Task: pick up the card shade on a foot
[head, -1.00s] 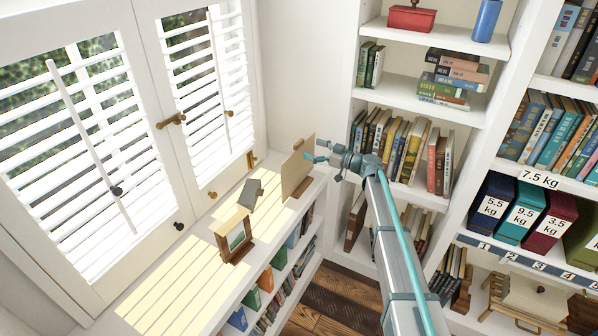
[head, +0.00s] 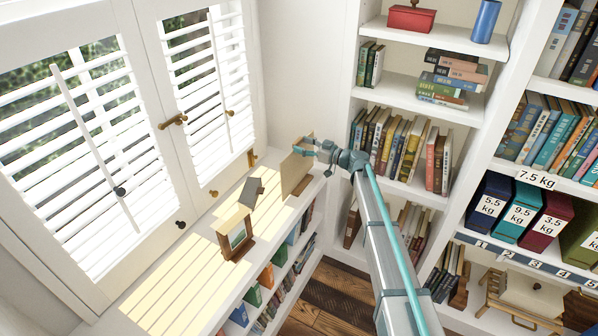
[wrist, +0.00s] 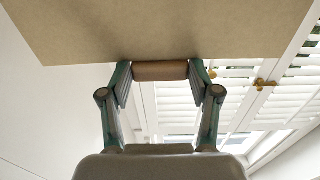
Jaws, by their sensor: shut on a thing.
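The card shade (head: 292,174) is a flat tan card standing upright at the far right end of the white window ledge, with its foot at the ledge. In the wrist view the tan card (wrist: 170,30) fills the top of the picture. A brown wooden bar (wrist: 160,71) at the card's edge lies between the fingertips. My gripper (head: 309,147) is shut on this bar, at the card's upper part. It also shows in the wrist view (wrist: 160,72), with a finger pressed at each end of the bar. Whether the foot touches the ledge is unclear.
A small grey block-like thing (head: 251,192) and a wooden framed piece (head: 235,235) stand on the ledge (head: 165,290) left of the card. Shuttered windows (head: 95,140) stand behind. A bookcase (head: 430,95) rises to the right.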

